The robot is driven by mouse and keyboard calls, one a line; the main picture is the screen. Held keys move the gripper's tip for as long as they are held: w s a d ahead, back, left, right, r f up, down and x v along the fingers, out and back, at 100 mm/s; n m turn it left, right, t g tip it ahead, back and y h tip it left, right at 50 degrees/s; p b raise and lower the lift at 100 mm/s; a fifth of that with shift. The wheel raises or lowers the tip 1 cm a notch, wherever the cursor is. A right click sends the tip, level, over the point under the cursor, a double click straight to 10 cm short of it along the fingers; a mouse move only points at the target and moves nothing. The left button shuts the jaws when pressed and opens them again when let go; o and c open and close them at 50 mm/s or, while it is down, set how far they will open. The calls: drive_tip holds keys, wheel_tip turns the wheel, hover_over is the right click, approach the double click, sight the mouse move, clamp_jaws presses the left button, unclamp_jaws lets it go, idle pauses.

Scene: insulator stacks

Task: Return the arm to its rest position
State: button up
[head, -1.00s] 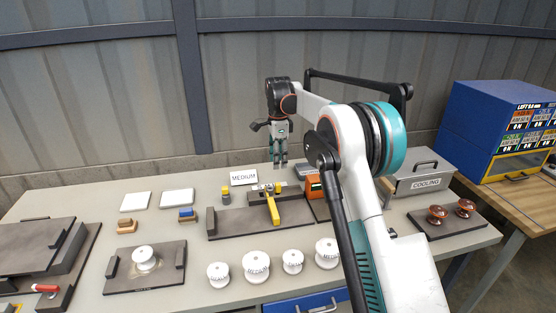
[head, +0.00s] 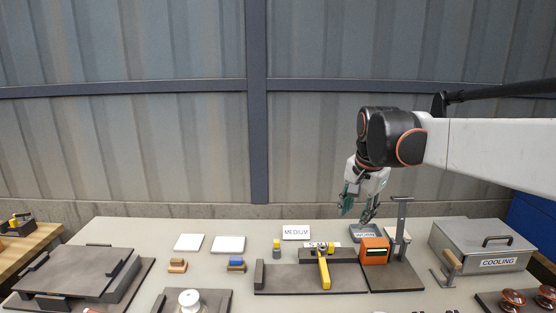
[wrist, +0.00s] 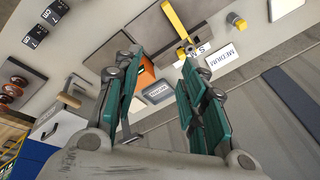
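My gripper (head: 357,205) hangs in the air above the back right part of the bench, fingers pointing down, near the orange box (head: 374,251) and a small grey tray (head: 366,235). In the wrist view my gripper (wrist: 160,100) shows its two teal-padded fingers spread apart with nothing between them; it is open and empty. My white arm reaches in from the right edge of the head view.
The bench holds a plate with a yellow-handled tool (head: 323,270), a MEDIUM card (head: 296,232), a grey COOLING box (head: 483,245), white pads (head: 228,244) and brown insulators (head: 512,298). A white insulator (head: 190,299) stands front left. The air above the bench's left is free.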

drive_tip(key=s+f+n+t, duration=0.1)
drive_tip(key=s+f+n, duration=0.1)
drive_tip(key=s, duration=0.7)
drive_tip(key=s+f+n+t, duration=0.1)
drive_tip(key=s+f+n, duration=0.2)
drive_tip(key=s, duration=0.6)
drive_tip(key=s+f+n+t, duration=0.1)
drive_tip(key=s+f+n, duration=0.2)
drive_tip(key=s, duration=0.6)
drive_tip(key=shift+s+d+f+n+t, duration=0.15)
drive_tip(key=shift+f+n+t, duration=0.2)
drive_tip(key=shift+n, duration=0.45)
